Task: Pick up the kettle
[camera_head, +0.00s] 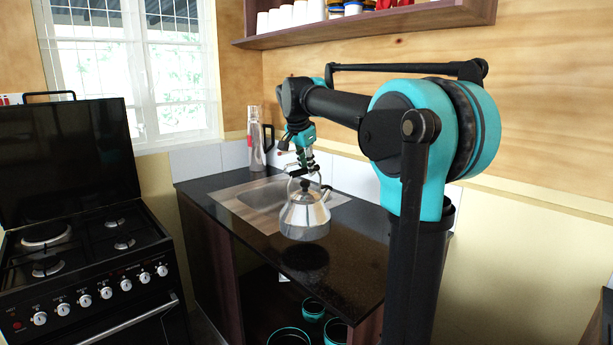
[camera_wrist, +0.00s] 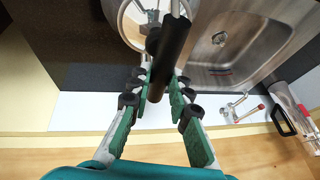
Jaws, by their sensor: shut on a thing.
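The kettle (camera_head: 304,216) is silver with a dark lid knob and a raised handle. In the head view it hangs upright above the black counter, with a dark shadow under it. My gripper (camera_head: 303,166) is above it and shut on its handle. In the wrist view my gripper (camera_wrist: 160,95) has its green-padded fingers on either side of the black handle grip (camera_wrist: 172,50). Part of the kettle's round body (camera_wrist: 130,25) shows beyond the grip at the top edge; the rest is out of frame.
The steel sink (camera_head: 262,194) lies behind the kettle, with a clear bottle (camera_head: 255,140) at the back corner. A black stove (camera_head: 80,250) stands left, across a gap. A shelf with cups (camera_head: 300,14) hangs above. The front counter (camera_head: 340,265) is bare.

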